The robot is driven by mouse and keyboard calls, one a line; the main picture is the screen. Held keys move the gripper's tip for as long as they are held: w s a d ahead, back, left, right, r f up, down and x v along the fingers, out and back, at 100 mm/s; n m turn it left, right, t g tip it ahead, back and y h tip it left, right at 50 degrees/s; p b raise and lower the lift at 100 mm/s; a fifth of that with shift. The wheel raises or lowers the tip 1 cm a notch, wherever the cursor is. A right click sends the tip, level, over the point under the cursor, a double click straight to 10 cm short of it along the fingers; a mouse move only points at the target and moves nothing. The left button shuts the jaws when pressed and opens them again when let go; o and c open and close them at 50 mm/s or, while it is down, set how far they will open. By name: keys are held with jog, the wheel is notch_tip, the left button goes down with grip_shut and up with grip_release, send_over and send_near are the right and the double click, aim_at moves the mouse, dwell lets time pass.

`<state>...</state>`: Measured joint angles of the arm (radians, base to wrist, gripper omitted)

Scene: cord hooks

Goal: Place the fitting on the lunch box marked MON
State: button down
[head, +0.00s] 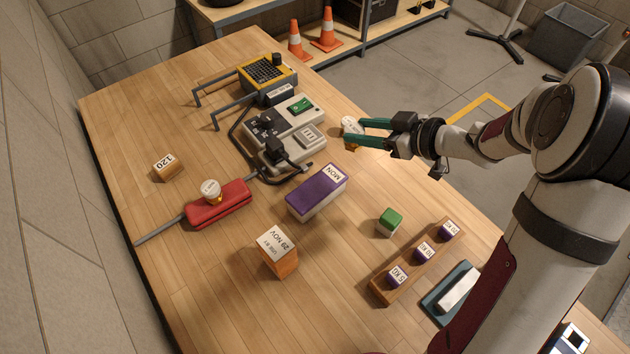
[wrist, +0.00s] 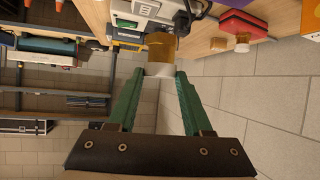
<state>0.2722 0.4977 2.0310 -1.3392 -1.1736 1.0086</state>
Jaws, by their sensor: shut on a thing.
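My gripper (head: 358,132) is shut on a small fitting with a white marked top (head: 351,125). It holds the fitting in the air, apart from the lunch box, near the table's right edge. In the wrist view the held thing shows an amber body (wrist: 163,46) and a white end between the green fingertips (wrist: 160,78). The purple lunch box marked MON (head: 312,187) lies on the table, left of and nearer than the gripper. Its lid is bare. The lettering on the held thing is too small to read.
A similar white-topped amber piece (head: 210,189) stands on a red box (head: 222,206). A grey device with a black cable (head: 295,150) lies behind the lunch box. An orange block (head: 278,252), a green-topped block (head: 390,221) and a wooden rack (head: 410,270) stand in front.

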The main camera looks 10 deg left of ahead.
jog(key=s+d+r, duration=0.1)
jog(key=s+d, duration=0.4)
jog(key=s, duration=0.2)
send_over(325, 191)
notch_tip(325, 191, down, 10)
jog(key=shift+r, duration=0.1)
jog(key=shift+f, duration=0.4)
jog(key=shift+f, duration=0.2)
jog(key=shift+c, duration=1.6)
grip_release()
